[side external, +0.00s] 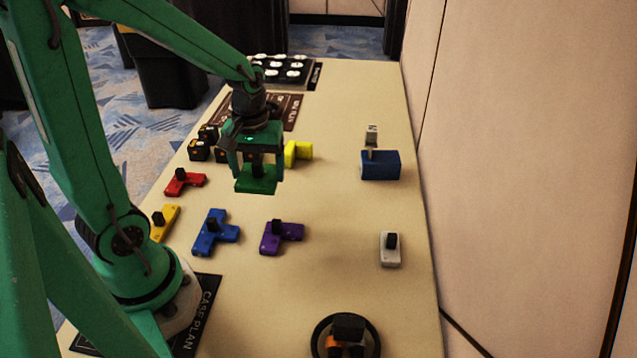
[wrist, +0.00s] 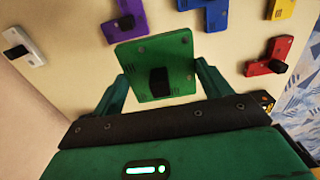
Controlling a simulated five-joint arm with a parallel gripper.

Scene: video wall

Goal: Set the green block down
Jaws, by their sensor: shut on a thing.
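The green block (side external: 257,181) is a flat square piece with a black knob on top. My gripper (side external: 257,163) is shut on it, and the block hangs below the fingers, apparently above the table. In the wrist view the green block (wrist: 147,52) sits between my two green fingers, with its black knob towards the gripper. It looks larger and nearer than the other pieces. The block's underside and any gap to the table are hidden.
The cream table (side external: 335,215) holds red (side external: 184,182), blue (side external: 215,232), purple (side external: 282,236) and yellow (side external: 298,152) pieces. A blue box (side external: 380,165) and a white piece (side external: 390,248) stand at right. A round dark holder (side external: 346,338) is in front. Bare table lies right of my gripper.

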